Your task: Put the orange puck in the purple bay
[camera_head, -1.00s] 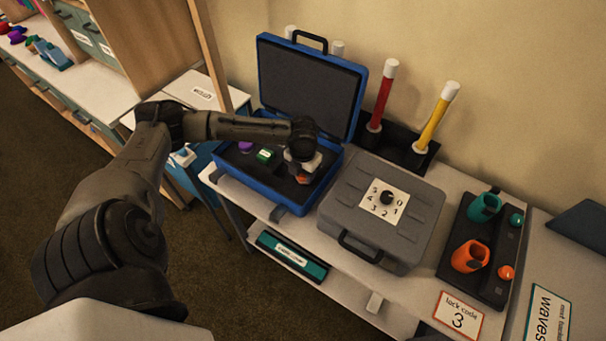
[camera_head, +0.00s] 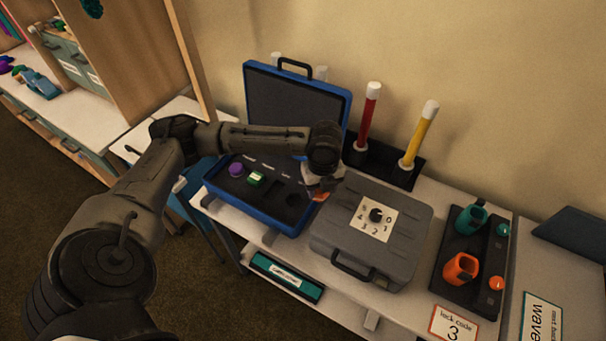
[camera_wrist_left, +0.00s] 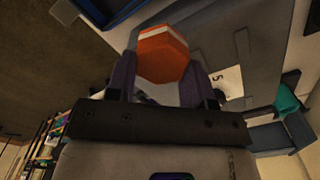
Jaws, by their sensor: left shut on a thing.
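My left gripper (camera_head: 320,190) is shut on the orange puck (camera_wrist_left: 162,55), which sits between the two fingertips in the left wrist view. In the head view the orange puck (camera_head: 320,196) shows as a small patch under the hand, above the gap between the blue case (camera_head: 255,212) and the grey case. The blue case is open, its dark insert holding a purple puck (camera_head: 236,169) and a green puck (camera_head: 256,180). A round recess (camera_head: 293,199) in the insert is empty. I cannot make out a purple bay. My right gripper is not in view.
A closed grey case (camera_head: 385,248) with a numbered dial stands beside the blue case. Behind it are a red tube (camera_head: 368,118) and a yellow tube (camera_head: 422,135). A dark tray (camera_head: 470,290) with teal and orange holders is at the right. Shelving (camera_head: 75,100) stands far left.

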